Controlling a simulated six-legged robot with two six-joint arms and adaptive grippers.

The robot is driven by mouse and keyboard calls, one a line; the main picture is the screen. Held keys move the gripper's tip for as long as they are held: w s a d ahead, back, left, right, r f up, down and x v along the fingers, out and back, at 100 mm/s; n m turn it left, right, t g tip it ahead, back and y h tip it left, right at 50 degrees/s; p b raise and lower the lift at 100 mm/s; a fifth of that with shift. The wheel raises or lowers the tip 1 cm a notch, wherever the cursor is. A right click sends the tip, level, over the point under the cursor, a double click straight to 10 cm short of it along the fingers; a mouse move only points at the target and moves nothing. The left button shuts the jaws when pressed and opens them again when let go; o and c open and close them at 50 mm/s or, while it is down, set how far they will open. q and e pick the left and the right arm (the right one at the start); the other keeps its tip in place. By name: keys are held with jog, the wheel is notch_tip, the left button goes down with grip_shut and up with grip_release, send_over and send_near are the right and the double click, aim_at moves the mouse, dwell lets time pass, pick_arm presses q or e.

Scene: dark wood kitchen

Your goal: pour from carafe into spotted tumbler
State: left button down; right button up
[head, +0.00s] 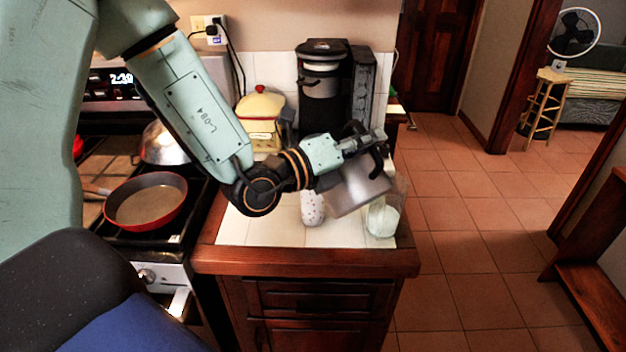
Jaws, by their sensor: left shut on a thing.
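My left gripper (368,140) is shut on the dark handle of a silver-grey carafe (360,194). The carafe is held tilted above the counter. A white spotted tumbler (313,209) stands on the tiled counter, just left of the carafe in the picture. My left arm and the carafe hide the tumbler's upper part, so I cannot see its rim or inside. No stream of liquid is visible. My right gripper is not in view.
A clear glass with white contents (382,219) stands close to the carafe, near the counter's right edge. A black coffee maker (322,75) and yellow canister (260,110) stand behind. A red pan (146,203) is on the stove at left. The counter front (270,237) is clear.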

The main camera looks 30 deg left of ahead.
aim_at(375, 169)
pick_arm(q)
jog(key=shift+s+f, duration=0.1)
jog(key=shift+f, duration=0.2)
jog(key=shift+d, duration=0.1)
jog(key=shift+w+d+f+m+b, duration=0.2)
jog(key=shift+f+m+b, duration=0.2)
jog(key=shift+b, duration=0.15)
jog(key=shift+s+d+f+m+b, duration=0.25)
jog(key=shift+s+f+m+b, duration=0.15)
jog(key=shift+b, duration=0.35)
jog(key=shift+d+f+m+b, duration=0.6)
jog(key=shift+m+b, duration=0.2)
jog(key=shift+b, duration=0.25)
jog(key=shift+s+d+f+b, duration=0.1)
jog(key=shift+d+b, duration=0.2)
jog(key=s+d+f+m+b, duration=0.2)
jog(key=d+f+m+b, duration=0.2)
jog(key=m+b, duration=0.3)
jog(key=d+b, duration=0.1)
jog(key=b, duration=0.2)
jog(key=shift+s+d+f+m+b, duration=0.25)
jog(key=shift+f+m+b, duration=0.05)
jog(key=shift+f+b, duration=0.1)
